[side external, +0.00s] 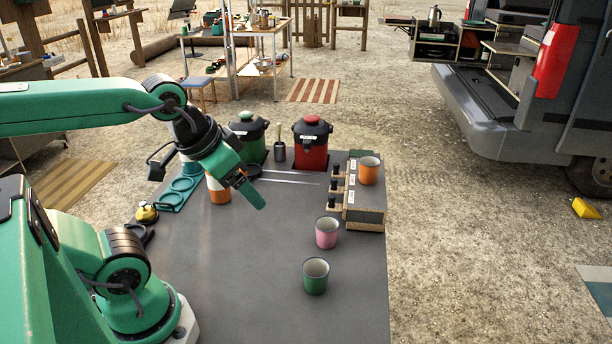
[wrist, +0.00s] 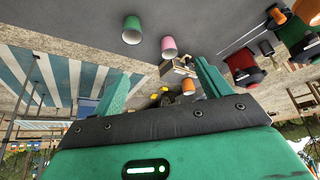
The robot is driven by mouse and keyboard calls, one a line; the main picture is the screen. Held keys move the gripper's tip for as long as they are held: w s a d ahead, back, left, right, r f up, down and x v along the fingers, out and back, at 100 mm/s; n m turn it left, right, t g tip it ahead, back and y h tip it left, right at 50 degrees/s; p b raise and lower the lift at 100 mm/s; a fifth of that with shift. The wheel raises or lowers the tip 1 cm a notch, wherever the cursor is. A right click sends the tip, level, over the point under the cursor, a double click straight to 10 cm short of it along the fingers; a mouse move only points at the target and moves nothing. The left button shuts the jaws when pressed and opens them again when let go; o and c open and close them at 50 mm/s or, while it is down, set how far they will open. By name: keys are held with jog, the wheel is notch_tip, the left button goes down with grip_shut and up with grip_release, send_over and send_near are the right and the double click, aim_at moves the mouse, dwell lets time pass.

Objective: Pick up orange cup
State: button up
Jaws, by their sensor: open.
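The orange cup (side external: 368,174) stands upright on a dark box (side external: 365,208) at the right edge of the grey table. In the wrist view the orange cup (wrist: 190,90) shows small, between my fingers and close to the right one. My gripper (side external: 248,188) is above the left middle of the table, well left of the cup and apart from it. Its two fingers also show in the wrist view (wrist: 163,84), spread wide with nothing between them. A pink cup (side external: 327,232) and a green cup (side external: 316,277) stand on the table in front of the box.
Bottle-like knobs line the box's left side. A red container (side external: 312,143) and a green container (side external: 248,138) stand at the back. A teal holder (side external: 178,190) and an orange-and-white item (side external: 218,192), partly hidden by my gripper, are at left. The table's middle is clear.

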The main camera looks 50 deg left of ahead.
jog(key=shift+w+r, duration=0.1)
jog(key=w+a+r+n+g, duration=0.1)
jog(key=w+r, duration=0.2)
jog(key=w, duration=0.3)
jog(key=w+r+n, duration=0.1)
jog(key=w+r, duration=0.2)
jog(key=w, duration=0.2)
jog(key=n+g, duration=0.5)
jog(key=n, duration=0.2)
send_over(369, 169)
jog(key=w+a, duration=0.2)
notch_tip(369, 169, down, 14)
jog(key=shift+m, duration=0.3)
jog(key=shift+f, duration=4)
